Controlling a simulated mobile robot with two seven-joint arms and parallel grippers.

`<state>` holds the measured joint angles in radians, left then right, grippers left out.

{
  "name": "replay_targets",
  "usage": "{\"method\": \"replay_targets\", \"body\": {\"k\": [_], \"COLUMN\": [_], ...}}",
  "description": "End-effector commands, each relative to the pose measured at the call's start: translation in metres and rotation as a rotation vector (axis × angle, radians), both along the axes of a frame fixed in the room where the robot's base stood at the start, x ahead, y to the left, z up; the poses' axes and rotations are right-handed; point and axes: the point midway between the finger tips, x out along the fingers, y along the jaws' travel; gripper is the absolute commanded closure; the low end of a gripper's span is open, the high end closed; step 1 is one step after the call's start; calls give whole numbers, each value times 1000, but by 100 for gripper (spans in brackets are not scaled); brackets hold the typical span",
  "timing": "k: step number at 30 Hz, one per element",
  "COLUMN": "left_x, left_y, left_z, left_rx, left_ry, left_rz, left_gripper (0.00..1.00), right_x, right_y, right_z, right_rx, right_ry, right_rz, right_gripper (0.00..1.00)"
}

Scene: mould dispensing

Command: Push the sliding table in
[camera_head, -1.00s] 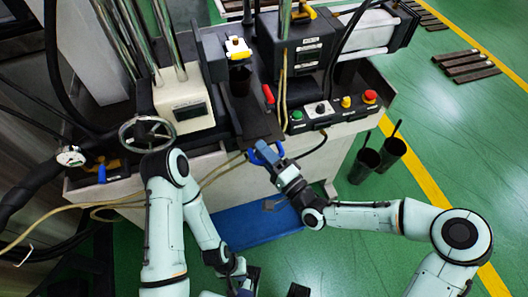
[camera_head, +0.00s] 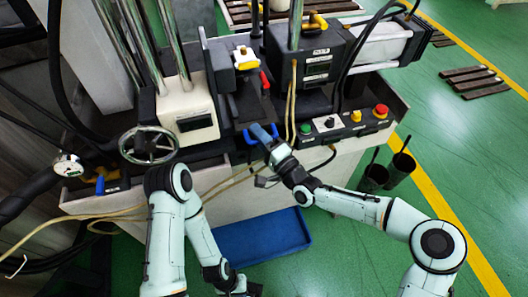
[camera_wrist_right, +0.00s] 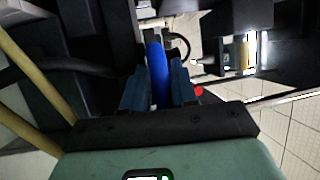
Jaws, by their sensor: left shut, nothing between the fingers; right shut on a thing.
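The sliding table (camera_head: 254,106) is a dark plate in the middle of the machine's front, in the head view. Its blue handle (camera_head: 250,137) sticks out at its near end. My right gripper (camera_head: 262,134) is shut on the blue handle, and the handle also shows between the fingers in the right wrist view (camera_wrist_right: 159,75). A red-handled part (camera_head: 264,82) stands by the far part of the table. My left gripper (camera_head: 234,284) is low at the bottom edge of the head view, away from the table, shut and empty; its fingertips are hardly visible.
A control panel with buttons (camera_head: 345,122) lies right of the table. A handwheel (camera_head: 148,145) and a white box (camera_head: 190,118) are on the left. A blue tray (camera_head: 262,238) lies on the green floor. Hoses cross the front.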

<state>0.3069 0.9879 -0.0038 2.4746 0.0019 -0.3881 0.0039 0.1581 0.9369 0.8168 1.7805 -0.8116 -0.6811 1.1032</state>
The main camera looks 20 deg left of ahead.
Motion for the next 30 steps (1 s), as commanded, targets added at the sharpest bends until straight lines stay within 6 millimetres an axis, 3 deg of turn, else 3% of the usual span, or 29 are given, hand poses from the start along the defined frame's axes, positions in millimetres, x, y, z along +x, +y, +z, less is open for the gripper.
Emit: {"method": "replay_targets", "body": {"k": [1,6,14,15,16,30], "left_x": [0,1,1,1,1,1], "left_y": [0,0,0,0,0,0], "left_z": [-3,-5,-4,-4,-4,-5], "left_rx": [1,1,1,1,1,1], "left_ry": [-2,-5,-5,-5,-5,-5], "left_rz": [1,2,2,2,2,2], "left_gripper": [100,100,100,100,100,100], "right_x": [5,15,16,16,16,15], "right_y": [6,11,11,11,11,10], "right_z": [8,10,12,12,12,6], "right_rx": [15,14,14,14,14,7], "right_ry": [-21,-21,-21,-21,-21,-10], "right_rz": [-1,-3,-5,-5,-5,-3], "right_gripper": [100,100,100,69,60,58]}}
